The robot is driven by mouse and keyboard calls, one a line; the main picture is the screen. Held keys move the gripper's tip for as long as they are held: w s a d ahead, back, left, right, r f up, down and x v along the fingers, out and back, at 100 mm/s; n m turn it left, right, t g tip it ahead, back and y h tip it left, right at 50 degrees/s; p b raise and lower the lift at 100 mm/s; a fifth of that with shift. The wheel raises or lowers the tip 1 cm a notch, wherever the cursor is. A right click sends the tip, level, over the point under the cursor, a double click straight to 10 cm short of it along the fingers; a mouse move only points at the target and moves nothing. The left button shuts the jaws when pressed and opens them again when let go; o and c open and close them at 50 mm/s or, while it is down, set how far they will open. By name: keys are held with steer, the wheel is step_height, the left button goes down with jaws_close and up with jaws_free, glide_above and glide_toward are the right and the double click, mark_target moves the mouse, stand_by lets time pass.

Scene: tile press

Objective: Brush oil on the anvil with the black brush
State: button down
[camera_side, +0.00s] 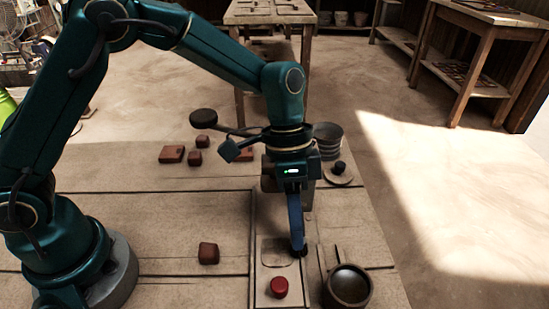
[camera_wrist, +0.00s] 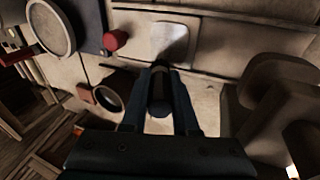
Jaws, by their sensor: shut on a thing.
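My gripper (camera_side: 297,243) points down over the near part of the press and is shut on the black brush (camera_side: 303,252), whose dark end shows at the fingertips. In the wrist view, the dark brush (camera_wrist: 158,92) sits between the two fingers. The anvil (camera_side: 274,253) is a flat plate in the press base, just left of the brush in the side view. It shows as a pale square (camera_wrist: 171,42) beyond the fingertips in the wrist view. I cannot tell whether the bristles touch the anvil. A dark round bowl (camera_side: 347,286) stands to the right.
A red button (camera_side: 279,287) sits in front of the anvil. A brown block (camera_side: 208,253) lies to the left, with several more tiles (camera_side: 172,154) farther back. A grey bucket (camera_side: 328,140) stands behind. The left tabletop has free room. The press partly hides behind my arm.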

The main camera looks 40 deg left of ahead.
steer(key=shift+s+r, duration=0.1)
steer(key=shift+r, duration=3.9)
